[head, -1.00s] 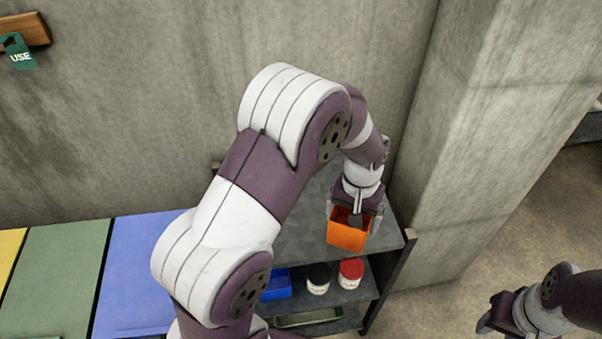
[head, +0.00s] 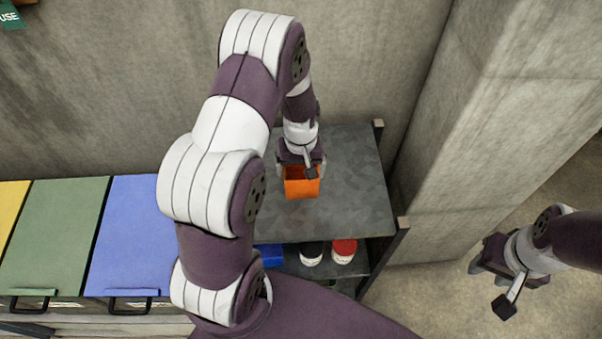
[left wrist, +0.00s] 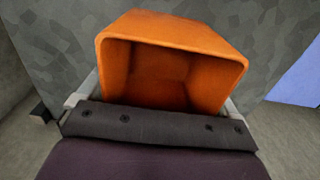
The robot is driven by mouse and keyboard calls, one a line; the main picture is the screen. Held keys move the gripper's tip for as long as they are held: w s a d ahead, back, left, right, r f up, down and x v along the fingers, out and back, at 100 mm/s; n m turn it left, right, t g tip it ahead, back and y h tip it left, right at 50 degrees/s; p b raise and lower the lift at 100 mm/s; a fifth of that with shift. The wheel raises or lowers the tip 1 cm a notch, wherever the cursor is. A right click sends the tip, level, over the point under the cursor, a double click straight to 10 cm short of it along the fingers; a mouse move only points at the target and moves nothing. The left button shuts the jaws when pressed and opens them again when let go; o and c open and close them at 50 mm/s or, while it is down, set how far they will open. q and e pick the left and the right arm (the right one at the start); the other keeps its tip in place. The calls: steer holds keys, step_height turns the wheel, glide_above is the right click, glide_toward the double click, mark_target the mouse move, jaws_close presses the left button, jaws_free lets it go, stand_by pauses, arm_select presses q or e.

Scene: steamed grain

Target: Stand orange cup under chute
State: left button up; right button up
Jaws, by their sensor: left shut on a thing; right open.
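The orange cup (head: 301,188) is in my left gripper (head: 301,172), over the grey metal top of a shelf unit in the head view. In the left wrist view the cup (left wrist: 175,62) fills the upper middle, its open mouth facing the camera, with finger parts at both sides of it. I cannot tell whether the cup touches the shelf top. My right gripper (head: 507,278) is at the lower right, apart from the shelf, over the floor and empty. No chute can be made out in these views.
The shelf top (head: 355,190) is bare to the right of the cup. Below it stand a black-lidded jar (head: 312,253), a red-lidded jar (head: 344,251) and a blue box (head: 270,256). Blue (head: 135,230), green (head: 55,230) and yellow lids lie left. A concrete pillar (head: 470,140) rises right.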

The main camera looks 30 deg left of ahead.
mark_target(301, 177)
arm_select(q)
steer(key=shift+s+f, duration=0.15)
steer(key=shift+f, duration=0.5)
steer(key=shift+s+f, duration=0.15)
steer(key=shift+f, duration=0.45)
steer(key=shift+w+f, duration=0.25)
steer(key=shift+f, duration=0.15)
steer(key=o, duration=0.8)
steer(key=shift+s, duration=0.1)
steer(key=shift+c, duration=0.2)
